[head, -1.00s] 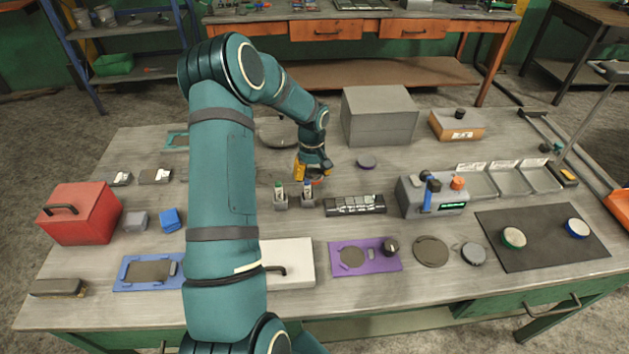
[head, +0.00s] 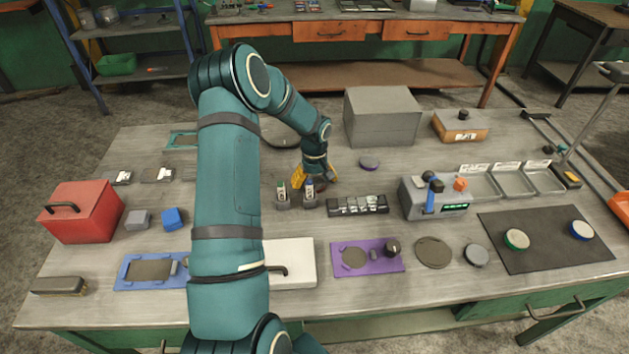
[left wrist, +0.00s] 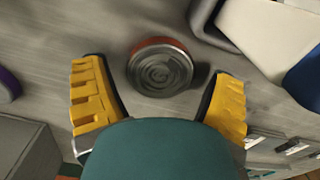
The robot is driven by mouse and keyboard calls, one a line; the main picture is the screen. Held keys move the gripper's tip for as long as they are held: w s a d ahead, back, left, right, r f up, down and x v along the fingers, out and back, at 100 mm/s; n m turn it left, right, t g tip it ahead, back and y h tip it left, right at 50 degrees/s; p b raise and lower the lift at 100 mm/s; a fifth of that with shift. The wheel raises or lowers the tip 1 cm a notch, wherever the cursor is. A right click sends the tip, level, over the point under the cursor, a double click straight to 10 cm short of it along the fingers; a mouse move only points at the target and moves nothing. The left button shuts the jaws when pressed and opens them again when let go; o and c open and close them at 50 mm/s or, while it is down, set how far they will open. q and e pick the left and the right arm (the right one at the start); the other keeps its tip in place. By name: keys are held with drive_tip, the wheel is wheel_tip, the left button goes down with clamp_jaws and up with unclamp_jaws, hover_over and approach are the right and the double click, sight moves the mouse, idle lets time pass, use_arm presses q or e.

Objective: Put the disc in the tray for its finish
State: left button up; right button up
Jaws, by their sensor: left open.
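A disc (left wrist: 160,68) with a reddish-brown rim and a ringed grey top lies on the bench in the left wrist view. My left gripper (left wrist: 157,78) is open, with its yellow fingers to either side of the disc and gaps between. In the head view my left gripper (head: 315,181) points down behind two small holders, and it hides the disc. Three shallow grey trays (head: 514,184) stand in a row at the right, with labels behind them too small to read. My right gripper is not in view.
Small holders (head: 297,200) and a black rack (head: 357,206) stand just in front of the gripper. A device with a blue lever (head: 431,199) stands before the trays.

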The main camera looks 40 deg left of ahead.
use_arm(q)
drive_tip(key=shift+r, duration=0.1)
drive_tip(key=shift+r, duration=0.3)
wheel_tip(320, 180, up, 10)
drive_tip(key=p, duration=0.1)
drive_tip(key=shift+r, duration=0.7)
drive_tip(key=shift+c, duration=0.4)
drive_tip(key=m+p, duration=0.4)
drive_tip(key=m, duration=1)
hover_over(315, 182)
drive_tip(key=f, duration=0.6)
drive_tip(key=shift+s+a+f, duration=0.1)
drive_tip(key=shift+s+f, duration=0.1)
drive_tip(key=shift+s, duration=0.2)
drive_tip(key=shift+f, duration=3.05)
